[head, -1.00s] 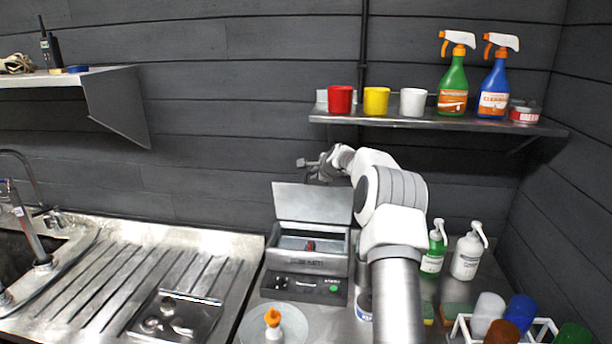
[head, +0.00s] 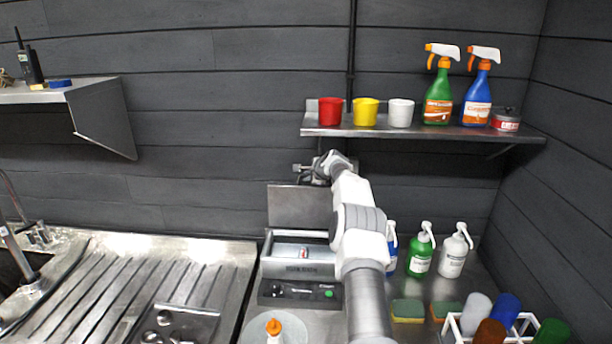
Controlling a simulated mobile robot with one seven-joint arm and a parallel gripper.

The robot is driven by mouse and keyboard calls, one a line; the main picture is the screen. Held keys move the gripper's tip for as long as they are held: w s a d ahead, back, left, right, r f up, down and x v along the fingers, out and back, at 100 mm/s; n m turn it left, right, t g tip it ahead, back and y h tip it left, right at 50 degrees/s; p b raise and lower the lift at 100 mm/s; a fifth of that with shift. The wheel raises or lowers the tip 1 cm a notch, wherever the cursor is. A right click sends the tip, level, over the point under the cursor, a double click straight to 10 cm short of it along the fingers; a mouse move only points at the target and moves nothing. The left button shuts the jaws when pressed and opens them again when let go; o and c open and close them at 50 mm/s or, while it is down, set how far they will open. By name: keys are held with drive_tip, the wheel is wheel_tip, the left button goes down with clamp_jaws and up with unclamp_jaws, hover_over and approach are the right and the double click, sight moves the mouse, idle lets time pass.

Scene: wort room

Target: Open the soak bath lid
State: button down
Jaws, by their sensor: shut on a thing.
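The soak bath (head: 305,270) is a grey box-shaped unit with a dark control panel and a green button, on the steel counter. Its lid (head: 298,207) stands raised and close to upright at the back, so the bath's inside shows, with a small red and white object (head: 304,252) in it. My gripper (head: 303,172) is at the lid's top edge, with my arm reaching over from the right. It is shut on the lid; the exact contact is small and partly hidden.
A wall shelf (head: 400,133) with cups, two spray bottles and a tin is just above my wrist. Pump bottles (head: 421,252), sponges (head: 408,311) and a white rack (head: 462,328) stand right of my arm. A drainboard (head: 130,285) lies left.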

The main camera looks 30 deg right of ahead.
idle(0.5)
drive_tip(key=c, duration=1.2)
unclamp_jaws()
drive_tip(key=b+v, duration=0.2)
drive_tip(key=v, duration=0.1)
drive_tip(key=b+v, duration=0.5)
drive_tip(key=v, duration=0.9)
drive_tip(key=shift+r, duration=0.15)
